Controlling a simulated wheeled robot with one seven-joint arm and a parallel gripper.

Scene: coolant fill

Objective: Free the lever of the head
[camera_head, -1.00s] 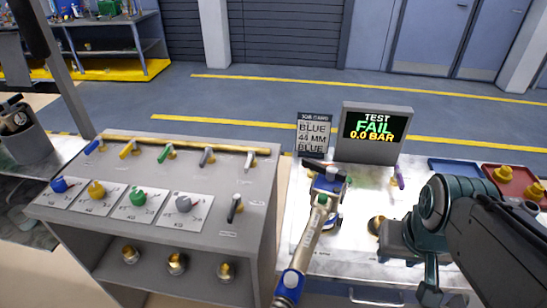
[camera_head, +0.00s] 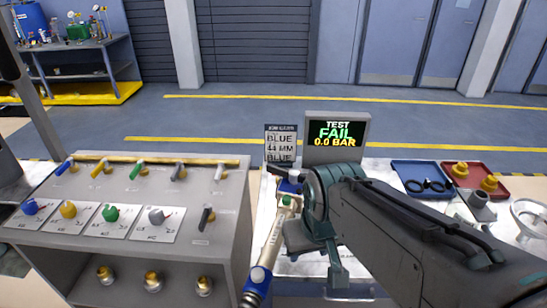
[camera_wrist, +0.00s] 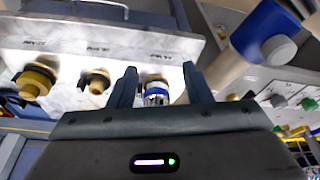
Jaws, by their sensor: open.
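The head (camera_head: 288,188) is a blue and white piece with a black bar on top, at the upper end of a pale jointed arm (camera_head: 268,245). My arm partly hides it, and I cannot tell how its lever is set. My gripper (camera_wrist: 160,70) is open. In the wrist view a blue-and-white ringed fitting with a brass part (camera_wrist: 156,90) shows between the fingers, apart from both. I cannot tell whether it belongs to the head. The pale arm's blue joint (camera_wrist: 262,32) shows at upper right. In the head view the fingertips are mostly hidden.
A grey console (camera_head: 215,262) with coloured levers and dials stands left. The test screen (camera_head: 336,134) reads FAIL, 0.0 BAR, beside a sign (camera_head: 280,144) reading BLUE, 44 MM, BLUE. Blue (camera_head: 397,168) and red (camera_head: 502,177) trays lie right. Brass fittings (camera_wrist: 37,80) line the bench.

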